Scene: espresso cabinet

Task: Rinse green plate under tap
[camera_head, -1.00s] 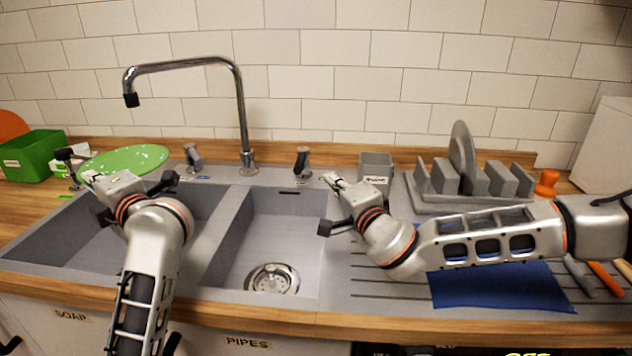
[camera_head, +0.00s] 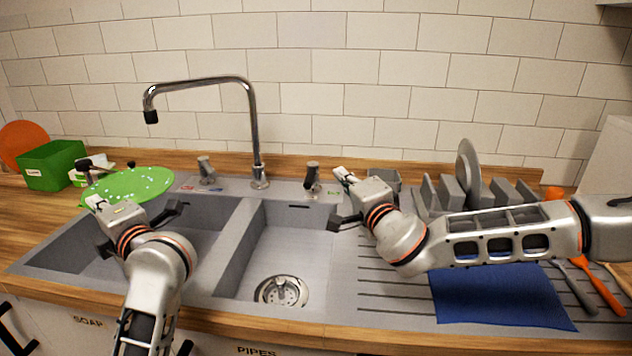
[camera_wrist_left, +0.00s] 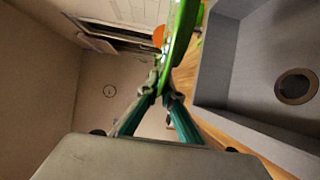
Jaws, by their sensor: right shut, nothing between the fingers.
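The green plate (camera_head: 128,186), dotted with white specks, is tilted over the back left of the left sink bowl. My left gripper is shut on its rim. The left wrist view shows the fingertips (camera_wrist_left: 160,90) meeting at the edge of the plate (camera_wrist_left: 181,35). In the head view, my left gripper (camera_head: 112,212) is in front of the plate and partly hides it. The chrome tap (camera_head: 205,82) arches left; its black spout end is higher than the plate and to its right. No water shows. My right gripper (camera_head: 350,200) is shut and empty right of the right bowl.
Two tap knobs (camera_head: 312,180) flank the tap base. A green box (camera_head: 50,166) and an orange plate (camera_head: 22,142) stand at the left. A dish rack (camera_head: 430,200) is at the right, behind a blue cloth (camera_head: 500,296). The right bowl (camera_head: 285,240) is empty.

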